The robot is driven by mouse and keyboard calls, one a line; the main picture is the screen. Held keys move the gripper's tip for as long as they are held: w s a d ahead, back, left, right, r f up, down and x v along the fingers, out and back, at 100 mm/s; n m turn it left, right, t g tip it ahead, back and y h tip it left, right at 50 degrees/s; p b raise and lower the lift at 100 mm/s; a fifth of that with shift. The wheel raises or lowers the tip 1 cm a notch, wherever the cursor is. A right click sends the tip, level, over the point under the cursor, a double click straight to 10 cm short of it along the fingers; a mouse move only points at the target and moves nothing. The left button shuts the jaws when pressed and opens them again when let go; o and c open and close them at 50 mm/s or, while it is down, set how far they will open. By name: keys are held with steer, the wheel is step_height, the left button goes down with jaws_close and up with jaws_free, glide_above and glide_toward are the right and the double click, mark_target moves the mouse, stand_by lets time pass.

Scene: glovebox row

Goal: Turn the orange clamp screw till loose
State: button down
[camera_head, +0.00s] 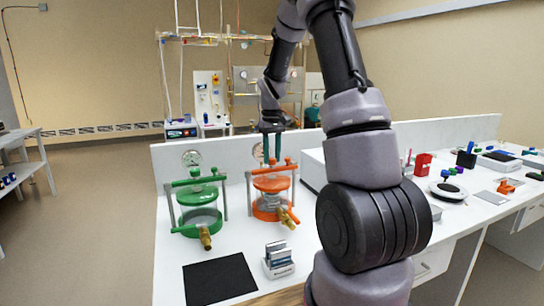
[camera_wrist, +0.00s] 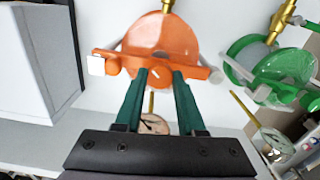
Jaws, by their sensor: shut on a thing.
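The orange clamp vessel (camera_head: 270,185) stands on the white bench, with an orange crossbar over its lid. The orange clamp screw (camera_wrist: 157,74) is at the middle of the crossbar, between my fingertips and partly hidden by them. My gripper (camera_head: 272,160) reaches down onto the vessel's top from above. In the wrist view my gripper (camera_wrist: 158,78) has its two green fingers shut on the screw from either side. A brass valve (camera_head: 288,217) sticks out of the vessel's front.
A similar green vessel (camera_head: 198,205) stands close by to the left. A black mat (camera_head: 219,279) and a small rack (camera_head: 279,261) lie in front. A white box (camera_head: 312,170) stands just right of the orange vessel, and a low white wall (camera_head: 230,152) runs behind.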

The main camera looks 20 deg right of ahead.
mark_target(272, 159)
steer(key=n, duration=1.2)
steer(key=shift+n, duration=0.4)
steer(key=n, duration=1.3)
steer(key=c, duration=0.5)
jaws_free()
step_height(272, 159, up, 11)
